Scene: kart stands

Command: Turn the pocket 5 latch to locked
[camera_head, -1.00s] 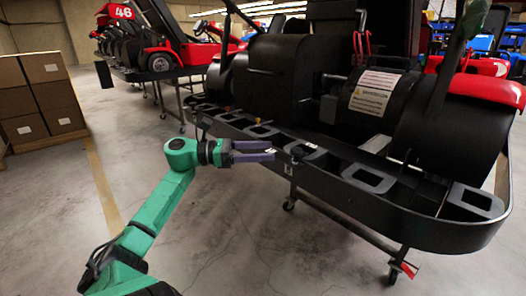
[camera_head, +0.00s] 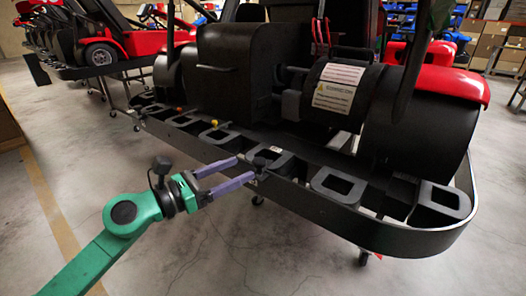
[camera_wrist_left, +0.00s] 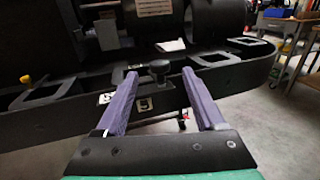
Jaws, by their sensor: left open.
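A dark round latch knob (camera_head: 262,162) stands on the front rail of the black kart bumper (camera_head: 300,187). In the left wrist view the knob (camera_wrist_left: 158,68) shows between my fingertips, near a small white plate that seems to read 5 (camera_wrist_left: 105,98) and a second numbered plate (camera_wrist_left: 145,103). My left gripper (camera_head: 246,167) is open, its two purple fingers pointing at the knob. The tips are close to the knob, one on each side in the wrist view (camera_wrist_left: 160,74); I cannot tell whether they touch it. My right gripper is not in view.
A row of black pocket frames (camera_head: 338,187) runs along the bumper. A yellow knob (camera_head: 215,123) sits farther left on it. The kart's black housing (camera_head: 240,75) rises behind. Bare concrete floor (camera_head: 200,255) lies in front.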

